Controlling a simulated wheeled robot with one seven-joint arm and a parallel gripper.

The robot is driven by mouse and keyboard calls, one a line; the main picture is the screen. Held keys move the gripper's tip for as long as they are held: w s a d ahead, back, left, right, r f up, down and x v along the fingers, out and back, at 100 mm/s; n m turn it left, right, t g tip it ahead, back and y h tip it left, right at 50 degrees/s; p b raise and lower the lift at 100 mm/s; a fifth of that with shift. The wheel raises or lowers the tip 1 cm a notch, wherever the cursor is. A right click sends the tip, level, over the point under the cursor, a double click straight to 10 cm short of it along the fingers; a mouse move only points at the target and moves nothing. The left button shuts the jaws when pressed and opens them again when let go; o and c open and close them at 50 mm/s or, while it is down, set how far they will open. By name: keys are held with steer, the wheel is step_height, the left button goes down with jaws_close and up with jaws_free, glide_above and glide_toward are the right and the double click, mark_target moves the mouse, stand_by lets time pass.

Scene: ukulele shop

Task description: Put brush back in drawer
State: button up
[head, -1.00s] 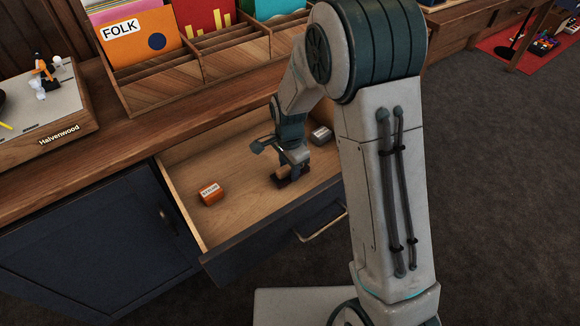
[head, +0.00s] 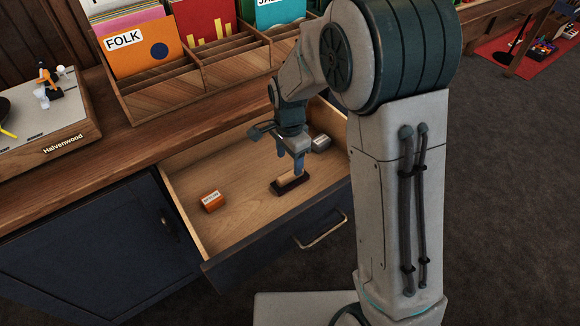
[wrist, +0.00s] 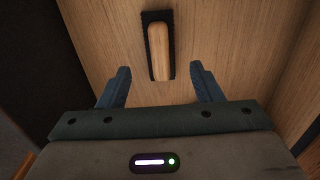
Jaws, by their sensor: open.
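The brush (head: 289,183), with a pale wooden handle on a dark base, lies flat on the floor of the open drawer (head: 240,171). It also shows in the wrist view (wrist: 158,48), upright in the picture near the top middle. My gripper (head: 291,171) is above the brush inside the drawer space. In the wrist view my gripper (wrist: 160,82) has its two blue fingers wide apart with nothing between them. The brush lies beyond the fingertips, apart from them.
An orange box (head: 211,201) lies at the drawer's left and a grey box (head: 320,143) at its back right. A turntable (head: 45,125) and a wooden record rack (head: 175,93) stand on the counter. The drawer's front panel (head: 270,243) is a raised edge.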

mark_target(290, 174)
step_height(290, 174, up, 5)
steer(key=shift+r+p, duration=0.15)
steer(key=shift+p, duration=0.15)
steer(key=s+d+r+n+t, duration=0.1)
steer(key=s+d+r+n, duration=0.2)
steer(key=s+d+n, duration=0.2)
steer(key=s+d+r+n, duration=0.4)
steer(key=s+d+n, duration=0.2)
steer(key=s+d, duration=0.3)
steer(key=s, duration=0.4)
steer(key=shift+s+d+r+t, duration=0.15)
steer(key=shift+s+d+t, duration=0.1)
steer(key=shift+s+t, duration=0.15)
steer(key=shift+w, duration=0.1)
